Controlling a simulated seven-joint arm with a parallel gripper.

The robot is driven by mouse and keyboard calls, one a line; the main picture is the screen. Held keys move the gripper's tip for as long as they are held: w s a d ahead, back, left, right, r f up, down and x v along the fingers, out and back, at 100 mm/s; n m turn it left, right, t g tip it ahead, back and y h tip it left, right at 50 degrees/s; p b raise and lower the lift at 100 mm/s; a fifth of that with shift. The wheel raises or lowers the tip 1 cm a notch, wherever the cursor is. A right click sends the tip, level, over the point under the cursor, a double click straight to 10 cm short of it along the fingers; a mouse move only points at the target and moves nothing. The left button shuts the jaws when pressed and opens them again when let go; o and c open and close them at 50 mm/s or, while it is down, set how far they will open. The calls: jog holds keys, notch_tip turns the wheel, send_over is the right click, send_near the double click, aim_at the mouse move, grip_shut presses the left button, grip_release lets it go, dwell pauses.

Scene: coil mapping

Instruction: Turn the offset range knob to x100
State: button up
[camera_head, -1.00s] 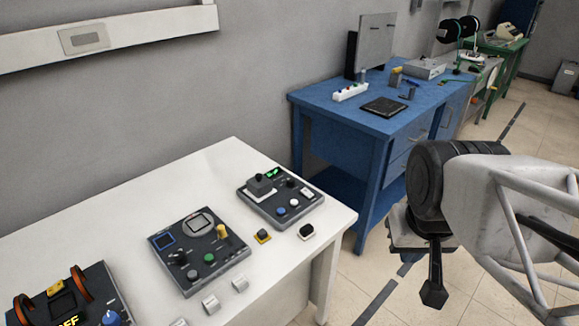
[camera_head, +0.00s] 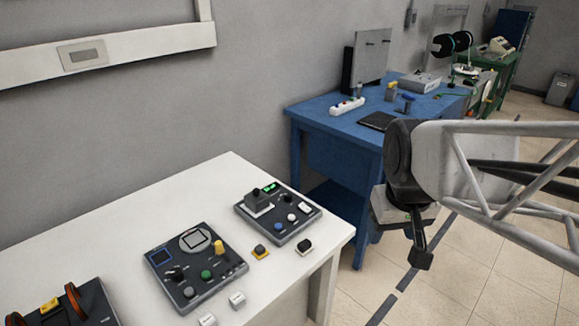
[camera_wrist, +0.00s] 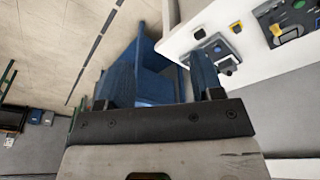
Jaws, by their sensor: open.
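The middle dark control panel (camera_head: 215,285) on the white table has a round meter, a black knob (camera_head: 176,274), a green button (camera_head: 206,275) and a yellow knob (camera_head: 219,248). The dark panel to its right (camera_head: 262,226) has a small black knob (camera_head: 286,199), a lever block, and blue and white buttons. Labels are too small to read, so I cannot tell which knob is the offset range knob. My gripper (camera_head: 418,250) is open and empty, in the air right of the table; its fingers (camera_wrist: 165,90) also show in the wrist view, apart from the panels.
A third panel with orange-rimmed coils (camera_head: 95,300) is cut off at lower left. Small blocks lie along the white table's (camera_head: 130,222) front edge. A blue workbench (camera_head: 335,150) stands behind, with a power strip and tools.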

jog(key=w+a+n, duration=0.3)
jog(key=w, duration=1.1)
jog(key=n+g, duration=0.2)
jog(key=n, duration=0.6)
send_over(288, 194)
notch_tip(288, 194, down, 21)
jog(key=shift+f, duration=0.1)
jog(key=shift+f, duration=0.1)
jog(key=shift+f, duration=3.8)
